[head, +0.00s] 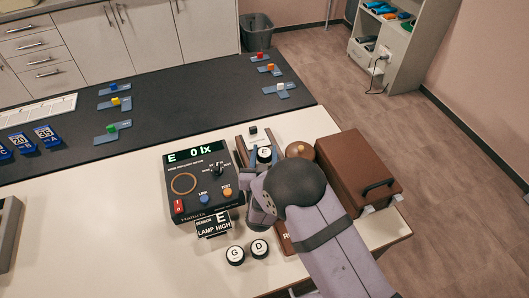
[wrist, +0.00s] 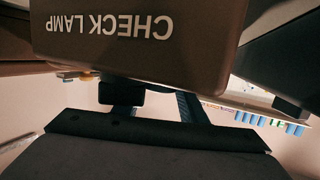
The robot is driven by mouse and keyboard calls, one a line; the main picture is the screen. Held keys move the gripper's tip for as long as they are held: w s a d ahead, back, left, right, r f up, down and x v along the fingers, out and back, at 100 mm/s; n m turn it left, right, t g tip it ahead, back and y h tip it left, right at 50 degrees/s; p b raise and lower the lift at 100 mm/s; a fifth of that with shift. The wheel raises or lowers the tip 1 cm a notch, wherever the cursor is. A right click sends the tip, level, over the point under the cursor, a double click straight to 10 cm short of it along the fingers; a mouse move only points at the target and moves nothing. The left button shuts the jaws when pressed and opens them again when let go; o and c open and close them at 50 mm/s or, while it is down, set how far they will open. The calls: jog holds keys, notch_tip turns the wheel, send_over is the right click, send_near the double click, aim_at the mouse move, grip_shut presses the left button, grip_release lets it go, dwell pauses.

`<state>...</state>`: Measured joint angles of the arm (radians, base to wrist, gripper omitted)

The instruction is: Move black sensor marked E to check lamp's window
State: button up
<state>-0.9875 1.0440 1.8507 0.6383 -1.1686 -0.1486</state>
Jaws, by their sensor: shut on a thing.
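The black sensor marked E (head: 264,153) has a white top and shows just beyond my wrist in the head view. My gripper (head: 264,161) is shut on it, with a finger on each side. The check lamp (wrist: 140,50) is a brown box whose upside-down label fills the top of the wrist view, close to the camera. In the head view a brown box with a black handle (head: 358,175) stands to the right of my arm. The lamp's window cannot be made out, nor can the sensor's contact with anything below it.
A black meter (head: 196,185) left of my gripper reads "E 0 lx". A plate (head: 213,224) before it reads "SENSOR E LAMP HIGH". Sensors G (head: 235,255) and D (head: 259,249) stand near my arm. A brown ball-shaped knob (head: 299,149) is close on the right. The white table is clear at left front.

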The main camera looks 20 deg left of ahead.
jog(key=shift+f, duration=0.2)
jog(key=o, duration=1.2)
jog(key=shift+r, duration=0.1)
jog(key=shift+r, duration=0.2)
jog(key=p+v, duration=0.3)
jog(key=v, duration=0.9)
jog(key=shift+p, duration=0.35)
